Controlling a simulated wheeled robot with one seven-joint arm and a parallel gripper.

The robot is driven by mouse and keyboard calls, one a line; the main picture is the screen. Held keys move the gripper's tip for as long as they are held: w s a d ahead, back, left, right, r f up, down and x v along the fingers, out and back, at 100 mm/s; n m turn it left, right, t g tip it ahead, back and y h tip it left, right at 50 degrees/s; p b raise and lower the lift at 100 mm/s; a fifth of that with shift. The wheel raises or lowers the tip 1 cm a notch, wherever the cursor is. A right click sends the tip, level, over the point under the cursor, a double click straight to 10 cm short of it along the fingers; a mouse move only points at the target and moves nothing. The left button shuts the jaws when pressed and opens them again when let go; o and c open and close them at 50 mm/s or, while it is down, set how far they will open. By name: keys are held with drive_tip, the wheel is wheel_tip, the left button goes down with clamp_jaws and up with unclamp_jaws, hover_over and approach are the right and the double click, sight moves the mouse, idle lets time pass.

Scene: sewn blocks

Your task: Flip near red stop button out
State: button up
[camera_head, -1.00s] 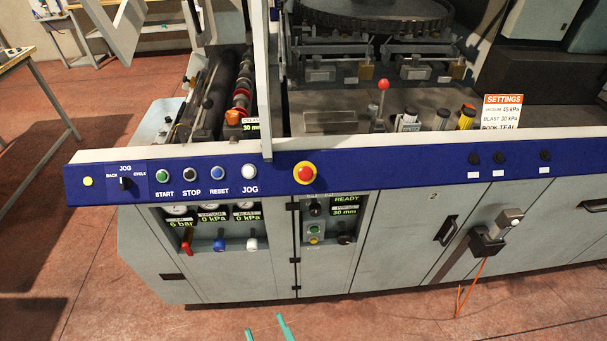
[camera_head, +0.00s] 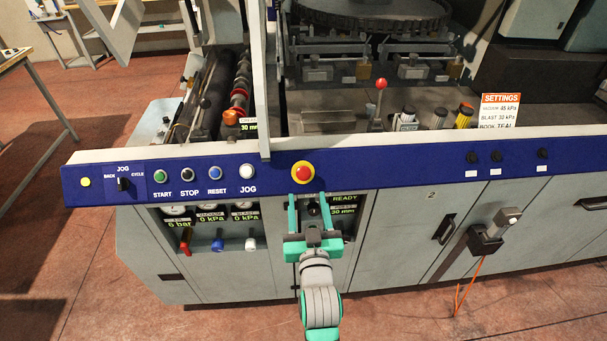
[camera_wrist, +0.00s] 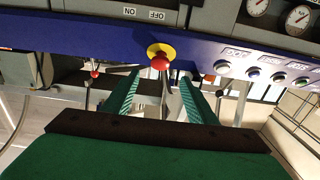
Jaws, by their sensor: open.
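The near red stop button (camera_head: 303,173) is a red mushroom head on a yellow ring, set in the blue front panel of the machine. It also shows in the wrist view (camera_wrist: 160,60), near the top middle, ahead of my gripper. My gripper (camera_head: 307,203) is open, its two teal fingers spread just below the button in the head view. In the wrist view the fingers (camera_wrist: 158,88) point toward the button, which lies between their lines. No contact with the button shows, and nothing is between the fingers.
Start (camera_head: 160,177), stop (camera_head: 187,175), reset (camera_head: 217,173) and jog (camera_head: 247,171) buttons line the blue panel (camera_head: 400,170) to the left. A recessed control box with a READY display (camera_head: 345,199) sits below right of the button, partly behind my gripper. A red-knobbed lever (camera_head: 380,84) stands behind the panel.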

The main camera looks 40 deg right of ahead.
sight(304, 175)
drive_tip(key=x, duration=1)
drive_tip(key=shift+w+d, duration=0.15)
drive_tip(key=shift+w, duration=0.1)
